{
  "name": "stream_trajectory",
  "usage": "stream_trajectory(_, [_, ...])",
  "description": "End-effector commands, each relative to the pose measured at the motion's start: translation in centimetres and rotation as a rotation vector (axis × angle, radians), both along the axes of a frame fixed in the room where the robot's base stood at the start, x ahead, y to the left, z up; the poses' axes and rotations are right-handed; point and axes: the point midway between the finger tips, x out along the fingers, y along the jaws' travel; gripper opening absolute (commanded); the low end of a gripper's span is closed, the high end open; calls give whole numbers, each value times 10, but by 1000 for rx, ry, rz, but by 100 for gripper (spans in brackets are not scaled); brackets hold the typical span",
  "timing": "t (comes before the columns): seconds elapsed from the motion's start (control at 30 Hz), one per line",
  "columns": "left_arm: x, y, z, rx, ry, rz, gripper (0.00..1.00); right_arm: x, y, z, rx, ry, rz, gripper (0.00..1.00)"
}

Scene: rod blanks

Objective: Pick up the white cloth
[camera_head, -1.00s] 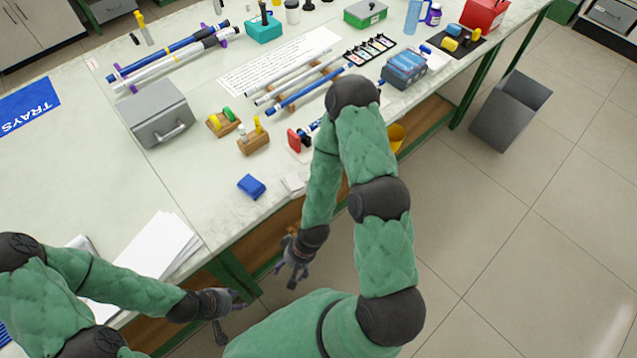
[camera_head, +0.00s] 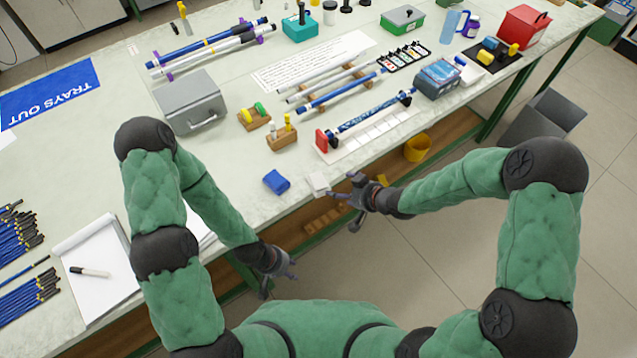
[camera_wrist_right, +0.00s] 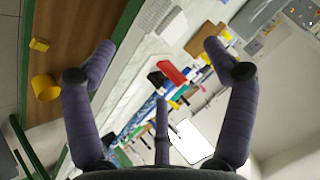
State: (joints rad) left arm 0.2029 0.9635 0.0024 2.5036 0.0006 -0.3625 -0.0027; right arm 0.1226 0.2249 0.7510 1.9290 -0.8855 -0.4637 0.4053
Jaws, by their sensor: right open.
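The white cloth (camera_head: 318,183) is a small folded white piece near the table's front edge, to the right of a folded blue cloth (camera_head: 276,181). My right gripper (camera_head: 341,200) is just to the right of and in front of the white cloth, at the table edge, with its fingers spread and empty. It also shows open in the right wrist view (camera_wrist_right: 160,55), with nothing between the fingers. My left gripper (camera_head: 279,276) is in front of the table, below the edge, with fingers apart and empty.
A white tray with a blue patterned rod and red block (camera_head: 321,140) lies behind the cloth. Wooden blocks (camera_head: 282,138) and a grey box (camera_head: 190,103) stand further left. A yellow bin (camera_head: 417,148) is beyond the table's front edge. Table around the blue cloth is clear.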

Motion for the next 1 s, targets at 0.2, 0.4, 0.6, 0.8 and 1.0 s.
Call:
stream_trajectory(0.2, [0,0,-12,0,0,0,40,16,19,-25,0,1,3,85])
stream_trajectory(0.4, [0,0,-15,0,0,0,40,23,27,-33,0,2,0,85])
stream_trajectory(0.6, [0,0,-24,0,0,0,40,30,42,-48,0,1,3,85])
stream_trajectory(0.8, [0,0,-32,0,0,0,40,41,58,-64,-1,1,2,85])
stream_trajectory(1.0, [0,0,-33,0,0,0,40,45,61,-66,0,2,0,85])
